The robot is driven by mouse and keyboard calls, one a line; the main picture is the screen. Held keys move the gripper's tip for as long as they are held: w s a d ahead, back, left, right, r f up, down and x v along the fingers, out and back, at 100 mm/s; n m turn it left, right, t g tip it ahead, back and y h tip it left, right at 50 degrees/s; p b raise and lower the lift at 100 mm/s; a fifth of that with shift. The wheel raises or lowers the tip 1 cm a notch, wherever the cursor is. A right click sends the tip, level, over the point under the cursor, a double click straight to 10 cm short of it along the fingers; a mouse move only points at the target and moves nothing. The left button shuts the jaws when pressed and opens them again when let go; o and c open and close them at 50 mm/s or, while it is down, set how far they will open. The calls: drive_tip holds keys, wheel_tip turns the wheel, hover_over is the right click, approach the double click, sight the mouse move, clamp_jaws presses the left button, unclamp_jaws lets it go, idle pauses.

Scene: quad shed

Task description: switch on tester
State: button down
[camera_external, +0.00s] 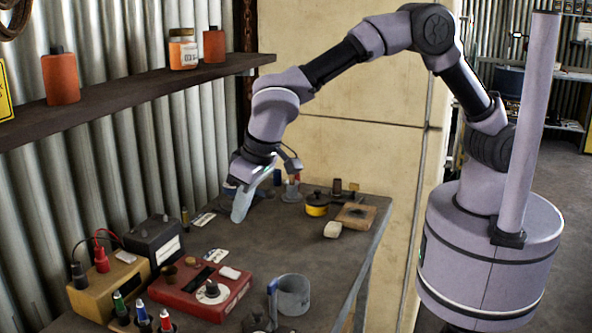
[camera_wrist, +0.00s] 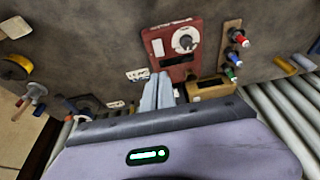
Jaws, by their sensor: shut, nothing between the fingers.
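The tester, taken to be the red box (camera_external: 243,303), lies on the bench toward the front. It has a round white dial (camera_external: 212,291), a dark display window, a small white part and two brown knobs on top. In the wrist view the red box (camera_wrist: 159,32) shows beyond my fingers, with its dial (camera_wrist: 186,39) and a white part (camera_wrist: 158,47). My gripper (camera_external: 238,217) is shut and empty above the bench, pointing down, behind the tester and apart from it. Its pale fingers (camera_wrist: 157,92) lie together in the wrist view. Which part is the switch is unclear.
A yellow box (camera_external: 117,291) with red and black leads and a black box (camera_external: 150,243) stand left of the tester. A grey mug (camera_external: 294,296) stands at its right, colored-tip tools (camera_external: 143,315) in front. A yellow-black tin (camera_external: 317,206) sits farther back. The middle bench is mostly clear.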

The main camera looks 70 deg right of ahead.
sight(225, 269)
drive_tip(key=b+x, duration=0.1)
drive_tip(key=x, duration=0.3)
drive_tip(key=b+x, duration=0.1)
drive_tip(key=x, duration=0.4)
drive_tip(key=b+x, duration=0.1)
drive_tip(key=x, duration=0.4)
drive_tip(key=shift+s, duration=0.35)
drive_tip(key=shift+w+f+b, duration=0.15)
drive_tip(key=shift+f+b, duration=0.25)
drive_tip(key=shift+b, duration=0.4)
drive_tip(key=shift+r, duration=0.1)
